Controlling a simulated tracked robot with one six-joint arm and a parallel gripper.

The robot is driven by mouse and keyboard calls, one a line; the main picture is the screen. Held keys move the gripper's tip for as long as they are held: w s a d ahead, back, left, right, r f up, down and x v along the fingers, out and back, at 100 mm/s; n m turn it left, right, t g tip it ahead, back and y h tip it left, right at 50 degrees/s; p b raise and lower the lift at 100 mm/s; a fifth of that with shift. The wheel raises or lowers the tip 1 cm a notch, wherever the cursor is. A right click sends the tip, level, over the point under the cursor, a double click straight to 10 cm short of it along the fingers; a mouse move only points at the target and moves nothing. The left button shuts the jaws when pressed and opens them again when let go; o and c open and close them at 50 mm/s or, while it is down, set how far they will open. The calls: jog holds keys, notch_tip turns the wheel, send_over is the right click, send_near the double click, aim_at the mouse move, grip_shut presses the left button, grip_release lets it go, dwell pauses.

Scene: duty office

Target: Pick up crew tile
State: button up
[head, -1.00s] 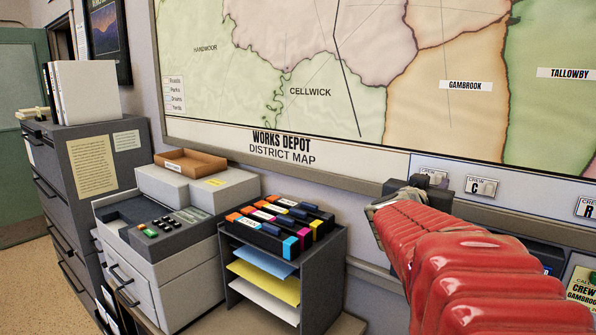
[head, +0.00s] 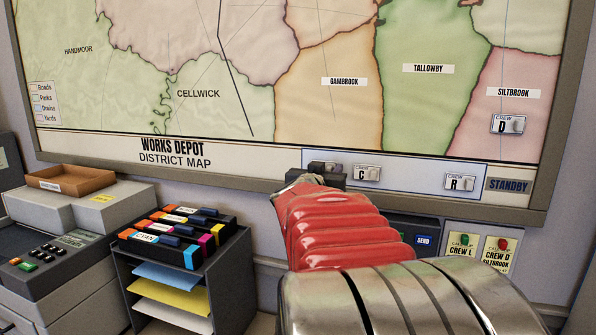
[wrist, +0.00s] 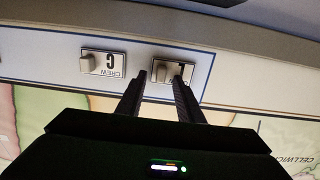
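In the wrist view, which is upside down, the crew tile L (wrist: 174,66) is a small white tile with a raised knob on the map board's pale strip. My gripper (wrist: 163,73) is open, with its two dark fingers on either side of that knob. Crew tile C (wrist: 103,62) sits beside it. In the head view my gripper (head: 324,172) is at the strip and hides tile L. Tile C (head: 366,173) is just right of it. Crew tile R (head: 460,182) is farther right. Crew tile D (head: 507,124) is on the Siltbrook area.
The district map board (head: 240,150) fills the wall, with a standby label (head: 508,185) at the strip's right end. Below are a dark rack of cartridges and paper (head: 185,265), a printer (head: 45,260), a brown tray (head: 70,181) and a panel with call cards (head: 497,252).

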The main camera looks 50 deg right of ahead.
grip_shut()
dwell(0.3)
dwell(0.4)
jog(key=shift+s+a+r, duration=0.1)
jog(key=shift+a+r, duration=0.1)
jog(key=shift+r, duration=0.3)
notch_tip(320, 180, up, 6)
jog(key=f+v, duration=0.1)
jog(key=v, duration=1.8)
jog(key=shift+a, duration=0.25)
jog(key=shift+s, duration=0.15)
